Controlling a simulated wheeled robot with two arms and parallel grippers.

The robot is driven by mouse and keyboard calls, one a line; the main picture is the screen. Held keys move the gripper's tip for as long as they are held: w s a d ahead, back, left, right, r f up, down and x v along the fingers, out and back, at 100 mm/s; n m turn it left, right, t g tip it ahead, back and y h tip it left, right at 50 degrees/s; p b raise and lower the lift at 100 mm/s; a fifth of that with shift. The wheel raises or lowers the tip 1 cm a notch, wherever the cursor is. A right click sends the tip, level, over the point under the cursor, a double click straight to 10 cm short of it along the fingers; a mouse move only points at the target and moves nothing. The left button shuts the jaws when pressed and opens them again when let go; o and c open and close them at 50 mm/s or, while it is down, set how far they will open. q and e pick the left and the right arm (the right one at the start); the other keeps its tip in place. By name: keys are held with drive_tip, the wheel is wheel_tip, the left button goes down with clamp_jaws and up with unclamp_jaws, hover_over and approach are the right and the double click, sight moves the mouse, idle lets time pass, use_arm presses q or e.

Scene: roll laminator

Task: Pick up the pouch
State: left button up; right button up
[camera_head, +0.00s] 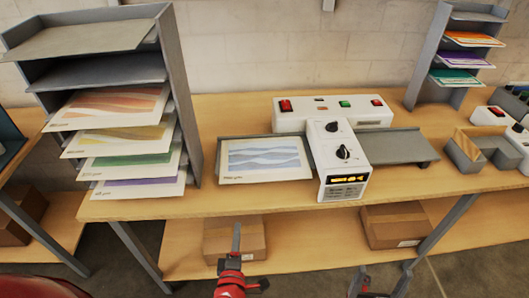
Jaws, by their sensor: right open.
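A pouch (265,158) with a blue wave picture lies flat on the left feed tray of the white laminator (340,155). Its front edge reaches over the tray's front. More pouches with red (112,104), yellow (118,139), green (130,164) and purple (138,187) pictures lie in the left rack. My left gripper (238,245) is low in front of the table, below and apart from the blue pouch; its jaw opening is unclear. My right gripper (378,280) is at the bottom edge, open and empty, with its lower part cut off.
The grey left rack (183,95) stands close to the blue pouch's left. A right rack (429,55) holds orange, purple and green sheets. A grey bin (465,155) stands at the right. Cardboard boxes (235,240) sit on the lower shelf. The table's front strip is clear.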

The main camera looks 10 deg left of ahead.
use_arm(q)
wheel_tip(320, 180, up, 4)
drive_tip(key=f+t, duration=0.1)
drive_tip(key=p, duration=0.3)
approach(243, 178)
drive_tip(key=shift+n, duration=0.3)
drive_tip(key=w, duration=0.3)
drive_tip(key=w+a+f, duration=0.1)
drive_tip(key=shift+w, duration=0.25)
drive_tip(key=shift+w+a+r+p, duration=0.15)
drive_tip(key=shift+w+r+p, duration=0.15)
drive_tip(key=shift+w+p, duration=0.25)
drive_tip(key=w, duration=0.3)
drive_tip(key=shift+w+a+r+p, duration=0.1)
drive_tip(key=shift+p, duration=0.3)
drive_tip(key=shift+w+a, duration=0.1)
drive_tip(key=shift+w, duration=0.45)
clamp_jaws()
